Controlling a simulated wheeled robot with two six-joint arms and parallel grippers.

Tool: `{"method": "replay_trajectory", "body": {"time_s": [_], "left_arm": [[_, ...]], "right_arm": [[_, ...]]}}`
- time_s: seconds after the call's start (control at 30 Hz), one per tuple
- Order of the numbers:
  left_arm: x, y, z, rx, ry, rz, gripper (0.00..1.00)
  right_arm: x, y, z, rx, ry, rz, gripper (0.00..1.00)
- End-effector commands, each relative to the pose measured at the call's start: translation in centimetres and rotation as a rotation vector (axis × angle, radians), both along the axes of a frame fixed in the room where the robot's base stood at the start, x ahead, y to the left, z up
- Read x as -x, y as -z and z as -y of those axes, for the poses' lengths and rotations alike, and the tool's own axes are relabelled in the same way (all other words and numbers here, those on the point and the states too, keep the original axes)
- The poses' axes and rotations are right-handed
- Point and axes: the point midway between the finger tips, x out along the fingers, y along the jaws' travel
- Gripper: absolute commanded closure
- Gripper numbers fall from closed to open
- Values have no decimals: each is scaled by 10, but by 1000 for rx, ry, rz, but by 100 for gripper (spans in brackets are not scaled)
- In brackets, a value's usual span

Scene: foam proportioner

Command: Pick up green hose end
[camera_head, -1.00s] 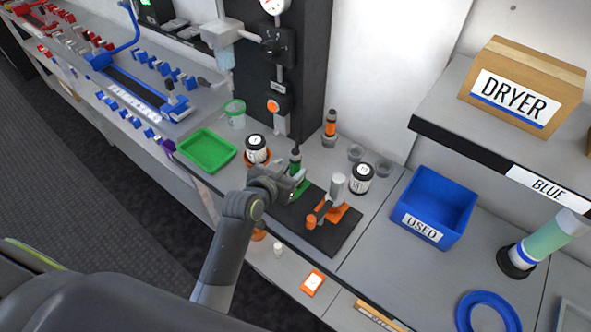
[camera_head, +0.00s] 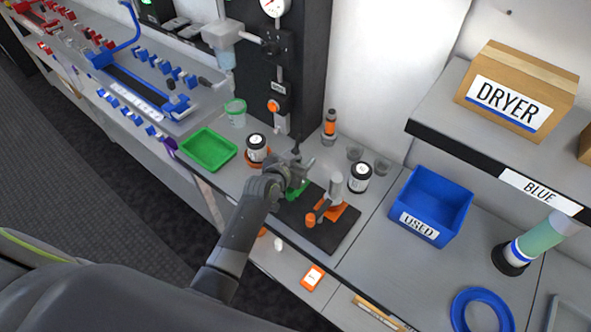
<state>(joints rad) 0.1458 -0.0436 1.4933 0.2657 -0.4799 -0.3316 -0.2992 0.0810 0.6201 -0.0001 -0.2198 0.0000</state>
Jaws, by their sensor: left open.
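A green part (camera_head: 299,190), which looks like the green hose end, stands on the black mat (camera_head: 330,239) near its upper left corner. Its dark upper stem (camera_head: 296,146) rises behind my left gripper. My left gripper (camera_head: 297,171) is open at the green part, with its fingers beside the stem. The gripper hides part of it, and I cannot tell whether the fingers touch it. An orange and grey fitting (camera_head: 334,195) stands on the same mat, to the right. My right gripper is not in view.
A green tray (camera_head: 209,150) lies to the left and a blue USED bin (camera_head: 431,206) to the right. A black panel with a gauge stands behind.

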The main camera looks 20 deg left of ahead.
Motion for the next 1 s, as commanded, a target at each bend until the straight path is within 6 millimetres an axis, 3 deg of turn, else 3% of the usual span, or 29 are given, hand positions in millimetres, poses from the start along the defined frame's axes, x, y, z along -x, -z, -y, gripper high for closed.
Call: {"method": "replay_trajectory", "body": {"time_s": [0.2, 0.6, 0.83, 1.0], "left_arm": [[0, 0, 0, 0, 0, 0, 48], [0, -1, 0, 0, 0, 1, 99], [0, -2, 0, -1, 0, 2, 99], [-1, -17, 0, 0, 0, 6, 99]], "right_arm": [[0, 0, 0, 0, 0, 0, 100], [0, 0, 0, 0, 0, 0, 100], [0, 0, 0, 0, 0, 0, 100], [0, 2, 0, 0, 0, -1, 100]]}}
